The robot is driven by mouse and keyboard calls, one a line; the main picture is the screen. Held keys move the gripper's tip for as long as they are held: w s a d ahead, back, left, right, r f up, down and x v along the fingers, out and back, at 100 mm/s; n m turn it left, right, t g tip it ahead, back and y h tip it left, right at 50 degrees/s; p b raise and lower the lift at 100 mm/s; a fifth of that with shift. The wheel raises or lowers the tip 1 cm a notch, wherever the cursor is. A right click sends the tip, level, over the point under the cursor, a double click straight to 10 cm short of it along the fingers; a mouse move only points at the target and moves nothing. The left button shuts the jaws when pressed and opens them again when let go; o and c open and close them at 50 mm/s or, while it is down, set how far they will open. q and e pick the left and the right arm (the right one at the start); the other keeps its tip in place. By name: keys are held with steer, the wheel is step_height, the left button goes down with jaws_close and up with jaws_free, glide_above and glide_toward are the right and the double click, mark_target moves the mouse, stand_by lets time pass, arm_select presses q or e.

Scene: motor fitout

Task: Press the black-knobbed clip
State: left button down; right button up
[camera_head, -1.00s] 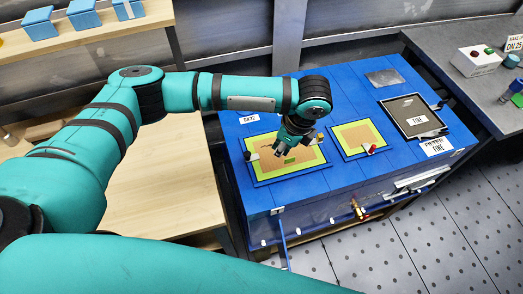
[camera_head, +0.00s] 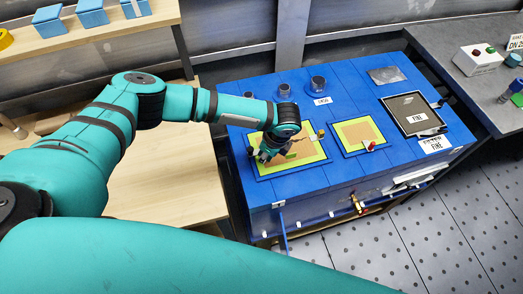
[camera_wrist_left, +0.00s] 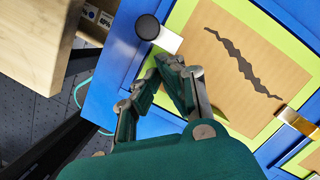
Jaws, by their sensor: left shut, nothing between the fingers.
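The black-knobbed clip has a round black knob (camera_wrist_left: 147,27) on a pale plate (camera_wrist_left: 168,41) at the panel's edge in the left wrist view. The panel (camera_head: 313,160) is tan with a yellow-green border and a dark jagged crack-like mark, on the blue bench. My left gripper (camera_wrist_left: 178,65) is shut and empty. Its fingertips appear just below the pale plate in that view, beside the knob; contact cannot be told. In the head view my left gripper (camera_head: 266,156) is low over the panel's left part. My right gripper is not in view.
A brass clip (camera_wrist_left: 298,122) sits on another edge of the panel. A smaller panel (camera_head: 348,147) with a red-knobbed clip (camera_head: 372,146) lies to the right, then a dark framed screen (camera_head: 405,105). Dark cylinders (camera_head: 318,84) stand at the back of the bench.

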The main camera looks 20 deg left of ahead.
mark_target(248, 163)
arm_select(q)
steer(key=shift+a, duration=0.65)
steer(key=shift+s+a+p, duration=0.1)
steer(key=shift+p, duration=0.2)
steer(key=shift+s+a+r+p, duration=0.1)
steer(key=shift+s+a+p, duration=0.3)
steer(key=shift+a+p, duration=0.2)
steer(key=shift+s+a+r+p, duration=0.1)
steer(key=shift+s+a+p, duration=0.3)
steer(key=shift+a+p, duration=0.2)
steer(key=shift+a+f, duration=0.1)
steer(key=shift+f, duration=0.05)
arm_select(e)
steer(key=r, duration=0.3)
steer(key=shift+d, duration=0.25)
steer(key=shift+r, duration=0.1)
